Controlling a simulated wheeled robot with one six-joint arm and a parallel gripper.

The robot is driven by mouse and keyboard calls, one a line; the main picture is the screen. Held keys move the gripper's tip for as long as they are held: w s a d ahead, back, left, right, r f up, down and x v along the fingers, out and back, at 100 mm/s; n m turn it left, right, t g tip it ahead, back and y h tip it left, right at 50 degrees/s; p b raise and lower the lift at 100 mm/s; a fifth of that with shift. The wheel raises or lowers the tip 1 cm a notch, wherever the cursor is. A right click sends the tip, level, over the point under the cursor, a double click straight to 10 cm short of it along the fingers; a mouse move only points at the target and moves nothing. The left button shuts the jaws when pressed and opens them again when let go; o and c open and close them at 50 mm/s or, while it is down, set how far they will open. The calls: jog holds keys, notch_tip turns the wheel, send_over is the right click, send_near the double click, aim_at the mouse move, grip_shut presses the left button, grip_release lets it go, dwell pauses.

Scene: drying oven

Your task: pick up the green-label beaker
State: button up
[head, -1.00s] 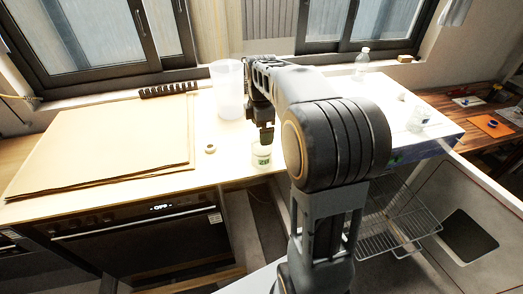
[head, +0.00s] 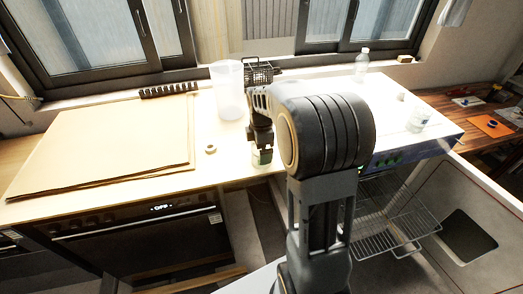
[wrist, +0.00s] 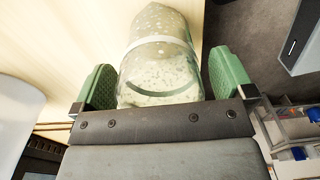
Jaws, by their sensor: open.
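The green-label beaker (head: 262,160) stands at the front edge of the pale worktop in the head view, a small clear glass with a green label, partly hidden by my gripper. My gripper (head: 262,140) is low and directly over it, fingers pointing down. In the wrist view, a clear glass vessel with a pale band, the beaker (wrist: 160,50), lies between the two green finger pads of my open gripper (wrist: 163,82). The left pad looks close to the glass, with a small gap at the right pad. Whether either pad touches cannot be told.
A tall clear container (head: 228,92) stands behind, left of my arm. A tape roll (head: 210,149) lies left of the beaker; brown sheets (head: 100,150) cover the left worktop. A black wire basket (head: 260,70) is behind my arm. A wire rack (head: 400,222) juts out at right.

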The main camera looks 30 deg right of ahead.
jog(key=shift+c, duration=0.3)
jog(key=c, duration=1)
jog(key=shift+r, duration=0.15)
